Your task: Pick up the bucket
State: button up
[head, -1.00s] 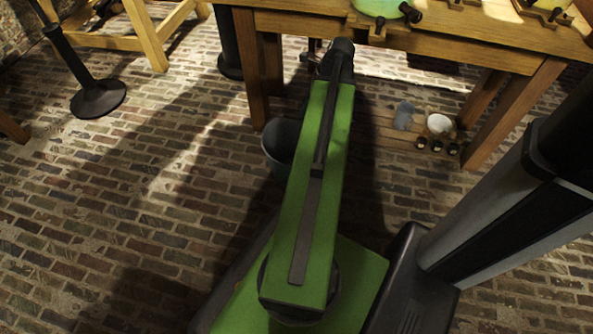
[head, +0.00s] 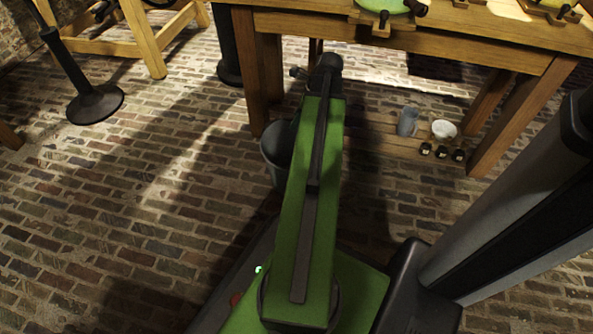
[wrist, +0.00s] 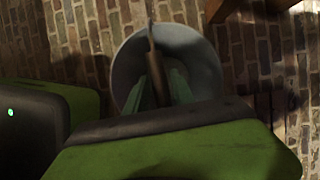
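The grey bucket (head: 273,158) stands left of my raised green arm in the head view, beside the left table leg. My arm covers its right side. In the wrist view I look into the bucket (wrist: 205,65) from above, and its round rim fills the middle. A dark, thin bar, seemingly its handle (wrist: 151,40), crosses the opening. My gripper (wrist: 163,82) shows there as two greenish fingers, one on each side of the bar's lower part. Whether they touch or grip it is not clear. The gripper is hidden in the head view.
A wooden workbench (head: 400,45) stands ahead, its legs close to the bucket. Under it are a bluish jar (head: 407,121), a white bowl (head: 444,129) and small dark bottles (head: 442,152). A black stand (head: 95,104) is at left. The brick floor (head: 150,220) at left is clear.

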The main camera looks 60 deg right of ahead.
grip_shut()
dwell(1.1)
